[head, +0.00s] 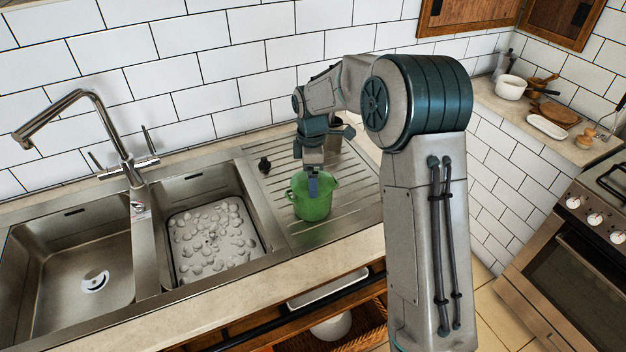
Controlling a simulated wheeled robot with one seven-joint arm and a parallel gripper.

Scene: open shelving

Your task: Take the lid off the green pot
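The green pot (310,207) stands upright on the ribbed steel drainboard, right of the sinks. Its spout or handle sticks out at the upper right, and a handle shows at its left. My gripper (313,188) points down at the pot's top from above, and its finger overlaps the near upper side of the pot in the picture. The gripper hides most of the pot's top, so I cannot make out a lid. I cannot tell whether the fingers are apart, closed or touching the pot.
A small dark object (264,165) lies on the drainboard left of the pot. A metallic container (334,142) stands behind the gripper. Two sink basins and a tall tap (110,125) are at left. The tiled wall is close behind. A stove (575,255) is at right.

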